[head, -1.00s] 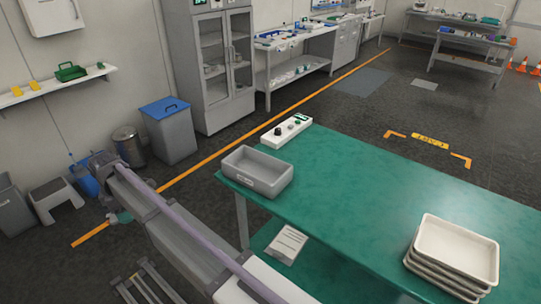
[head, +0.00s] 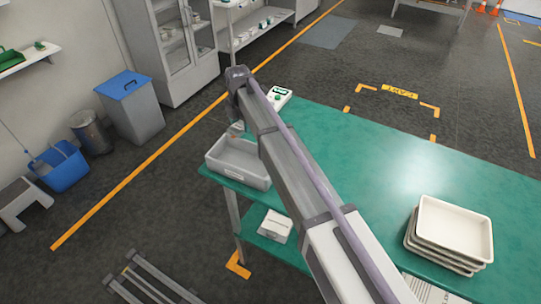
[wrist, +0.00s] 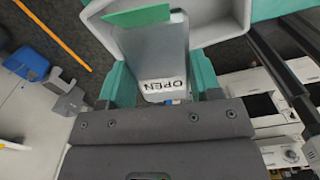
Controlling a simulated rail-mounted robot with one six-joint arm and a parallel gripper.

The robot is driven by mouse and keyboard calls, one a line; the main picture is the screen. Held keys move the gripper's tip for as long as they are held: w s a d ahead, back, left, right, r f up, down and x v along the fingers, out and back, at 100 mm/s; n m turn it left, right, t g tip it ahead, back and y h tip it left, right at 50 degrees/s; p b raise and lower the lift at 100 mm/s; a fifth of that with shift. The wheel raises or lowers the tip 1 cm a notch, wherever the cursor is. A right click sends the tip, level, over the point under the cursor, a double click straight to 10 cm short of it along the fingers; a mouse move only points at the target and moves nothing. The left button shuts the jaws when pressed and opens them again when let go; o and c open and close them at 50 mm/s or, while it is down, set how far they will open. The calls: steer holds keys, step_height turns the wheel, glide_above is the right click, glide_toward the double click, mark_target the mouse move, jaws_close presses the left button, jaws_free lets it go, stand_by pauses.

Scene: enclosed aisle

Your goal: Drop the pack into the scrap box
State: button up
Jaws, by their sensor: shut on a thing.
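In the head view my gripper (head: 236,129) is small and partly hidden by my arm, at the back edge of a grey open box (head: 245,178) on the green table. This box appears to be the scrap box; no label is readable. In the wrist view a grey box rim (wrist: 102,32) shows behind the pack. I cannot tell the height between them.
A stack of cream trays (head: 452,232) stands on the right of the green table (head: 350,160). A white control box (head: 279,97) sits near the far corner, beside my arm. A white object (head: 276,226) lies on the lower shelf. The table's middle is clear.

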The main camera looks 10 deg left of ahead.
steer(key=shift+n, duration=0.5)
steer(key=shift+s+a+n, duration=0.1)
steer(key=shift+s+n, duration=0.05)
steer(key=shift+n, duration=0.45)
step_height(320, 180, down, 6)
steer(key=b, duration=0.6)
steer(key=o, duration=1.1)
steer(key=shift+c, duration=0.2)
step_height(320, 180, up, 11)
steer(key=p, duration=1.1)
steer(key=shift+r, duration=0.1)
